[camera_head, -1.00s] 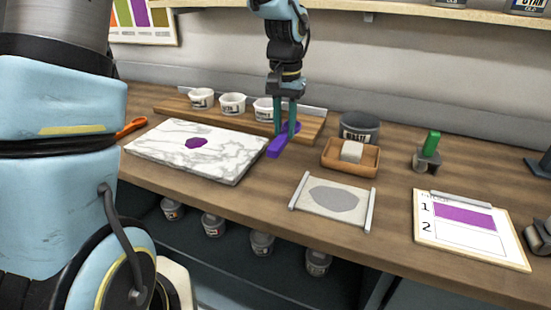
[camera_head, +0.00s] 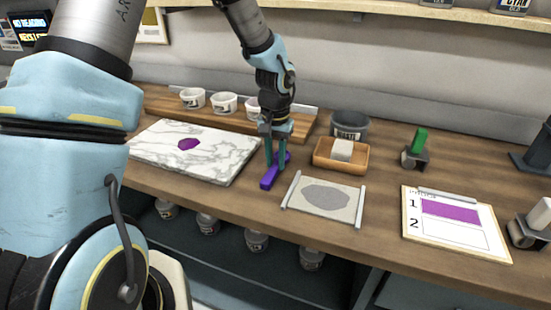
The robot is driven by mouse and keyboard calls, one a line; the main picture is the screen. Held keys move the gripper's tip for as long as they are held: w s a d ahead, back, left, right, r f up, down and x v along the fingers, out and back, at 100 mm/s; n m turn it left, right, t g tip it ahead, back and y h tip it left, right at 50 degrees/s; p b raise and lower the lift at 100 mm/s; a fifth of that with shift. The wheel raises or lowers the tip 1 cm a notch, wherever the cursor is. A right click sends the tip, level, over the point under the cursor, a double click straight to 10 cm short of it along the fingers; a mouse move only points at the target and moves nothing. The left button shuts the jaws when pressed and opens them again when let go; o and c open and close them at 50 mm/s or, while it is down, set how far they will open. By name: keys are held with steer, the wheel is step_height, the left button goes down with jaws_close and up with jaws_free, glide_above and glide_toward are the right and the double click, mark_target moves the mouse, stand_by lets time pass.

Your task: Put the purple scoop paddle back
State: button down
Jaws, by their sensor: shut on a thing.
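The purple scoop paddle (camera_head: 268,181) is between the teal fingers of my gripper (camera_head: 276,162), which is shut on it. The paddle is low over the wooden counter, between the marble slab and the grey mat; I cannot tell whether it touches the counter. The white marble slab (camera_head: 222,166) lies to the left with a purple ink blob (camera_head: 189,144) on it. Behind is a wooden board (camera_head: 228,116) carrying white labelled tubs (camera_head: 192,98); the third tub is partly hidden by my arm.
Right of my gripper are a grey mat with rails (camera_head: 326,213), a wooden tray (camera_head: 321,160) with a white block (camera_head: 342,149), and a dark waste tub (camera_head: 350,123). Farther right are a green-handled tool (camera_head: 419,139) and a clipboard (camera_head: 450,247). Tubs stand on the shelf below.

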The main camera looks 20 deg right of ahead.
mark_target(275, 165)
steer(key=c, duration=0.7)
jaws_free()
steer(key=shift+o, duration=0.2)
step_height(275, 165, up, 12)
steer(key=b, duration=0.3)
steer(key=s+a+f+n, duration=0.1)
steer(key=a+n, duration=0.1)
steer(key=a, duration=0.8)
steer(key=s+a+f+n+t, duration=0.1)
steer(key=a+f+n, duration=0.1)
steer(key=a, duration=0.8)
steer(key=s+a+f+n, duration=0.1)
steer(key=s+a+n, duration=0.1)
steer(key=a, duration=0.8)
steer(key=shift+f+n+t, duration=0.3)
steer(key=shift+f+n, duration=0.1)
steer(key=shift+n, duration=0.3)
steer(key=shift+a, duration=0.1)
